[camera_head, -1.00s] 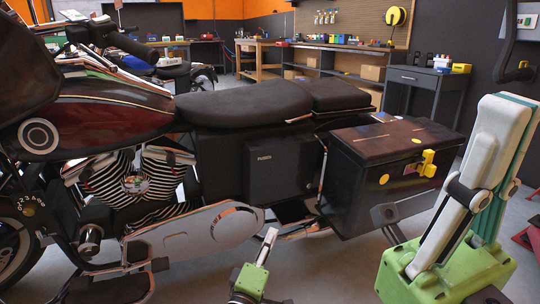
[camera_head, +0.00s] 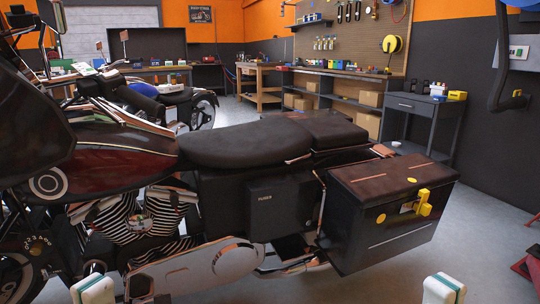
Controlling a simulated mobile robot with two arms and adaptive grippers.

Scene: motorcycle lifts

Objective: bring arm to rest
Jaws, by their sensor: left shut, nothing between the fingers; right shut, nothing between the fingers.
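Only the fingertips of my two grippers show, at the bottom edge of the head view. My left gripper (camera_head: 93,289) is at the lower left, in front of the motorcycle's engine side. Its white fingertips with green pads are together and hold nothing. My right gripper (camera_head: 443,289) is at the lower right, below the motorcycle's rear case in the picture. Its fingertips are also together and empty. Both point upward. The rest of both grippers and both arms are out of frame.
A dark red and black motorcycle (camera_head: 110,165) fills the left and middle. Its black rear case (camera_head: 385,225) has a yellow latch (camera_head: 424,203). Behind are a workbench (camera_head: 345,85) and a grey side table (camera_head: 415,104).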

